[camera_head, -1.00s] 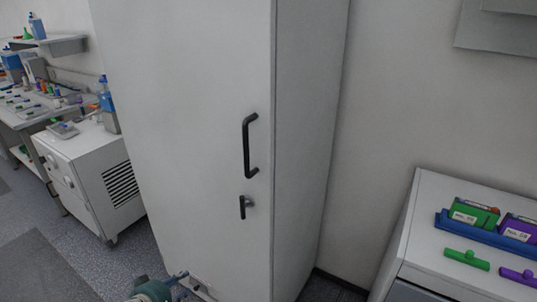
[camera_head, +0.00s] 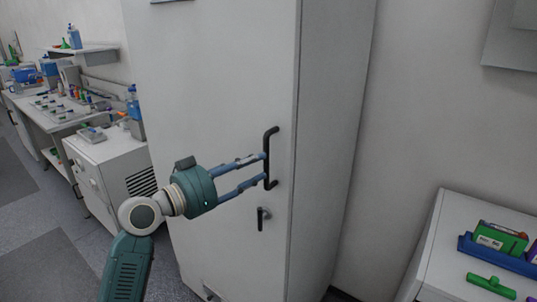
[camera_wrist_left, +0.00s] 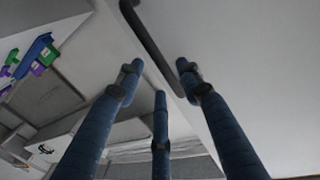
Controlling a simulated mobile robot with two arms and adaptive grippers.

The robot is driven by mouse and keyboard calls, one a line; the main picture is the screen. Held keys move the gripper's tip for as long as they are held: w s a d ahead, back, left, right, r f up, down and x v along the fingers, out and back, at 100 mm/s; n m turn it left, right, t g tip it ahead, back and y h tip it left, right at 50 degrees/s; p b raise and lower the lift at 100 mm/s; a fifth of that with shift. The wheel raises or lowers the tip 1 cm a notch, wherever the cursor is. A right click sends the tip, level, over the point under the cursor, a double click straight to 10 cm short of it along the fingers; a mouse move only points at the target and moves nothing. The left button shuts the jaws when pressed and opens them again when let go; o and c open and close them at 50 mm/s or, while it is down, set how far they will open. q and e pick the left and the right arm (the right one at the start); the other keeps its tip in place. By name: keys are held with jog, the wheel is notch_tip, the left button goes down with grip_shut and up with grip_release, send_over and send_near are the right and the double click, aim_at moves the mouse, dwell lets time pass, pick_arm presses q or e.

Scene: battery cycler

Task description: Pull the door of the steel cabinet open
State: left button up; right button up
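The tall light-grey steel cabinet has its door (camera_head: 215,90) shut in the head view. A black bar handle (camera_head: 275,140) stands upright near the door's right edge; a small black lock lever (camera_head: 262,219) sits below it. My left gripper (camera_head: 266,168) is at the lower half of the handle, its blue fingers spread apart and pointing at it. In the left wrist view the dark handle (camera_wrist_left: 150,40) runs across the space beyond the spread fingers (camera_wrist_left: 158,85). I cannot tell whether any finger touches it. My right gripper is not in view.
A white cabinet (camera_head: 108,165) with a vent and a bench (camera_head: 45,115) with lab items stand at the left. At the right, a white unit (camera_head: 450,235) carries a blue tray (camera_head: 500,255) with a green box. Grey floor is open at lower left.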

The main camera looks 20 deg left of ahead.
aim_at(266, 161)
pick_arm(q)
jog(key=p+x, duration=0.1)
jog(key=x, duration=0.3)
jog(key=shift+w+r, duration=0.1)
jog(key=shift+r, duration=0.05)
jog(key=shift+w+d, duration=0.3)
jog(key=shift+w, duration=0.15)
grip_shut()
